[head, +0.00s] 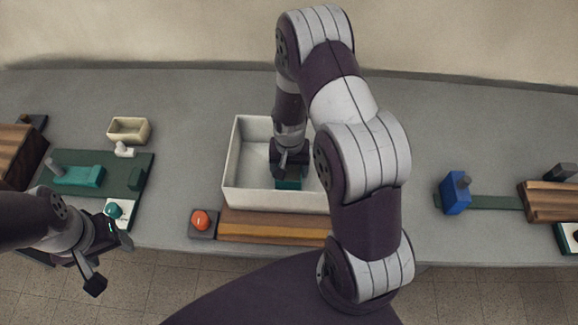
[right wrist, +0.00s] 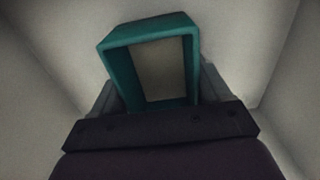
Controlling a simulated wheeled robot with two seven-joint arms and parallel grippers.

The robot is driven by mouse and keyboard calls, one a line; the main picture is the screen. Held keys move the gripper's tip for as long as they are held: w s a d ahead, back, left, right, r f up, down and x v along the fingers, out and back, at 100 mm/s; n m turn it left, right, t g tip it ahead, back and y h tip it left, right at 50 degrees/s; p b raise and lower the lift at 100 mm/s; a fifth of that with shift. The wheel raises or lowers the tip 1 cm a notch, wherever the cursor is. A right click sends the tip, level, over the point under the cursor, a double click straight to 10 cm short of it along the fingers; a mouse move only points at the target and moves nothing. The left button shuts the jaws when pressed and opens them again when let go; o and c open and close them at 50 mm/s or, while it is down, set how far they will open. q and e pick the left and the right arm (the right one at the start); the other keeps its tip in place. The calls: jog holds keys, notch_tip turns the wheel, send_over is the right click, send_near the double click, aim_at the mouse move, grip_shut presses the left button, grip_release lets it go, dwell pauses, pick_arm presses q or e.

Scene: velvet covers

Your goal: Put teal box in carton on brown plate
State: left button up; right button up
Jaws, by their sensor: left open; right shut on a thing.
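The white carton (head: 240,198) is open at the top and stands at the table's middle, behind and partly over the brown plate (head: 270,231). The teal box (head: 289,184) is inside the carton, low near its front wall. In the right wrist view the teal box (right wrist: 121,70) is a hollow, open frame between the fingers. My right gripper (head: 290,170) reaches down into the carton and is shut on the teal box. Whether the box touches the carton's floor I cannot tell. My right arm hides the carton's right part. My left gripper (head: 110,264) is open and empty at the front left.
At left a dark green mat (head: 120,166) bears a teal block (head: 78,176); a cream tray (head: 129,130) stands behind. A red-orange button (head: 200,220) is left of the plate. A blue block (head: 455,193) and wooden block (head: 548,201) are at right.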

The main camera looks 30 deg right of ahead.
aim_at(289, 175)
jog(key=shift+s, duration=0.1)
jog(key=shift+f, duration=0.15)
jog(key=o, duration=1)
jog(key=shift+o, duration=0.2)
notch_tip(289, 175, up, 12)
jog(key=s+a+r+n+t, duration=0.1)
jog(key=s+a+r+n, duration=0.5)
jog(key=s, duration=0.4)
